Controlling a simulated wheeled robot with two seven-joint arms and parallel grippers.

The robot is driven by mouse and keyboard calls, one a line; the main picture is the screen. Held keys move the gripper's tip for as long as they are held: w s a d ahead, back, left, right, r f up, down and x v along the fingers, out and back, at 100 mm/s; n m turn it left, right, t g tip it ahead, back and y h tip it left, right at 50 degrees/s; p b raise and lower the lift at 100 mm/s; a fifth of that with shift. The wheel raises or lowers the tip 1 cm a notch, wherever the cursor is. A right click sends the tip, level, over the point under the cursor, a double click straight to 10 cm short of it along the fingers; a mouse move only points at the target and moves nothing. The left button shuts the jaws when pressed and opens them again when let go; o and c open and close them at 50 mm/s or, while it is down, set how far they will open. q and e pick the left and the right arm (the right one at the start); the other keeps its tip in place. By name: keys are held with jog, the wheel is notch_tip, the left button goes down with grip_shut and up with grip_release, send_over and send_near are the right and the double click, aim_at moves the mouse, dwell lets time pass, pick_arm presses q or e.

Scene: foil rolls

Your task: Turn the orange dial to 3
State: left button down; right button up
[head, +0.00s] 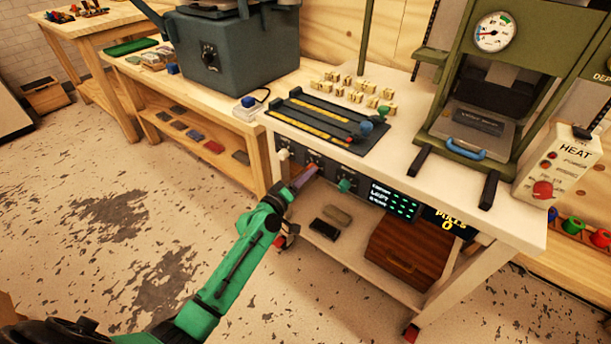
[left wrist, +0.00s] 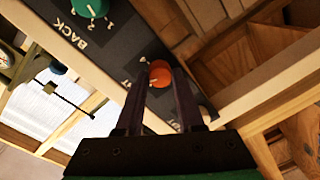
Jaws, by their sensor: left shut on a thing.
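The orange dial (left wrist: 160,75) sits on the dark front panel (left wrist: 110,48) in the left wrist view, between my left gripper's two dark fingers. My left gripper (left wrist: 158,80) is shut on it. White marks show beside the dial, partly hidden by the fingers and too small to read surely. In the head view my green left arm reaches in from below, and my left gripper (head: 309,174) is at the panel under the white table's top. The dial is not clearly visible there. My right gripper is in neither view.
A green dial (left wrist: 92,6) labelled BACK is on the same panel; it shows in the head view (head: 346,185) right of my gripper. A lit display (head: 393,203) is farther right. A wooden box (head: 405,255) stands on the shelf below. The press (head: 490,100) stands on the table.

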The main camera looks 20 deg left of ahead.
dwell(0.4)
pick_arm(q)
jog(key=c, duration=0.5)
grip_release()
jog(key=v, duration=1.4)
jog(key=shift+s+a, duration=0.2)
jog(key=shift+s, duration=0.1)
